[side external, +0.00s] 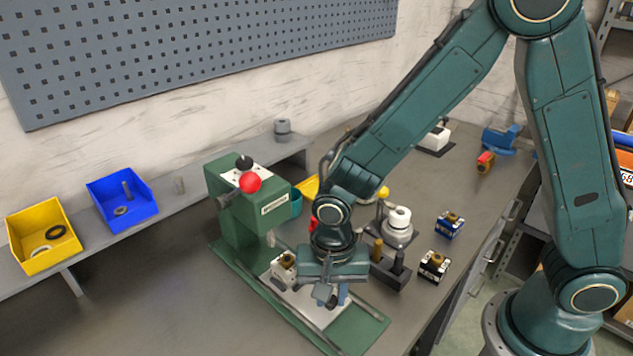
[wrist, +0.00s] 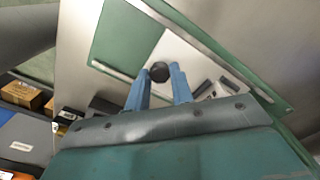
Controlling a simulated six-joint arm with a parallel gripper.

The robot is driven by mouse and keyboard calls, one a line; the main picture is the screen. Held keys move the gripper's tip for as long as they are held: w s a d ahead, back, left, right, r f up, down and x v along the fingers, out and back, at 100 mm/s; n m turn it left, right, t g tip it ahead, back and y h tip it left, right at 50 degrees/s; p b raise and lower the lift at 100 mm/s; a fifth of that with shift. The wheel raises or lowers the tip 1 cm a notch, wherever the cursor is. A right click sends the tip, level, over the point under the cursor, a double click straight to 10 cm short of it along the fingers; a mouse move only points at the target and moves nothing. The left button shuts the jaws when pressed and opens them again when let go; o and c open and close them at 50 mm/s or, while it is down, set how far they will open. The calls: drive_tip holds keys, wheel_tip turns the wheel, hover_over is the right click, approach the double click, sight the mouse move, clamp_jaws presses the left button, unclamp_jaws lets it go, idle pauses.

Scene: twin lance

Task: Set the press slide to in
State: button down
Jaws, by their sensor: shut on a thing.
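The green press (side external: 235,205) stands at the middle of the bench, with a red ball knob (side external: 250,183) on top. Its slide is a pale plate (side external: 322,314) on the long green base (side external: 366,334); the plate reaches out in front of the press. The wrist view shows the plate (wrist: 192,58) from above, with a dark round knob (wrist: 160,71) on it. My gripper (side external: 334,298) is low over the plate. In the wrist view its blue fingers (wrist: 159,84) are closed on either side of the knob. A small block with a brass-coloured top (side external: 285,267) sits near the plate's press end.
A black stand with posts (side external: 391,271) and a small black-and-white block (side external: 434,266) are right of my gripper. A blue block (side external: 449,225) and a white stacked part (side external: 399,222) are behind. Yellow (side external: 42,246) and blue bins (side external: 122,201) stand on the left shelf.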

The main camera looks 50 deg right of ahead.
sight(309, 292)
drive_tip(key=shift+w+r, duration=0.1)
drive_tip(key=shift+w, duration=2.6)
drive_tip(key=c, duration=1.2)
unclamp_jaws()
drive_tip(key=shift+w, duration=0.1)
drive_tip(key=shift+c, duration=0.2)
drive_tip(key=shift+o, duration=0.2)
wheel_tip(309, 292, up, 14)
